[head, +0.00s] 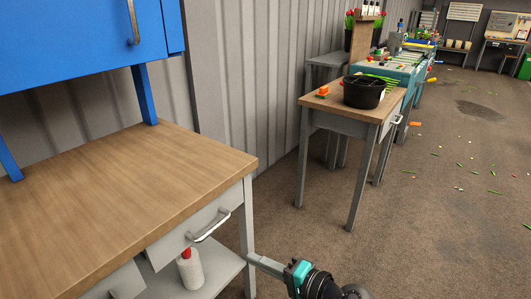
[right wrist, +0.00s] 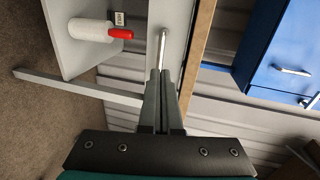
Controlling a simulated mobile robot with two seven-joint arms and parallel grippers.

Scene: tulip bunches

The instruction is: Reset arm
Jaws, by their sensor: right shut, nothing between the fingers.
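My right gripper (head: 254,260) comes in at the bottom of the head view, with a teal and black wrist. It is beside the front leg of the wooden-topped workbench (head: 120,185), below the drawer handle (head: 212,227). In the right wrist view the two grey fingers of my right gripper (right wrist: 160,76) are together with nothing between them. Their tips point toward the metal handle (right wrist: 162,48); I cannot tell the exact gap. My left gripper is not in view.
A white bottle with a red cap (head: 190,270) stands on the bench's lower shelf (head: 216,272). A blue cabinet (head: 80,40) is above the bench. A small table (head: 335,113) with a black bucket (head: 362,92) stands farther back. The floor at right is mostly open, with scattered stems.

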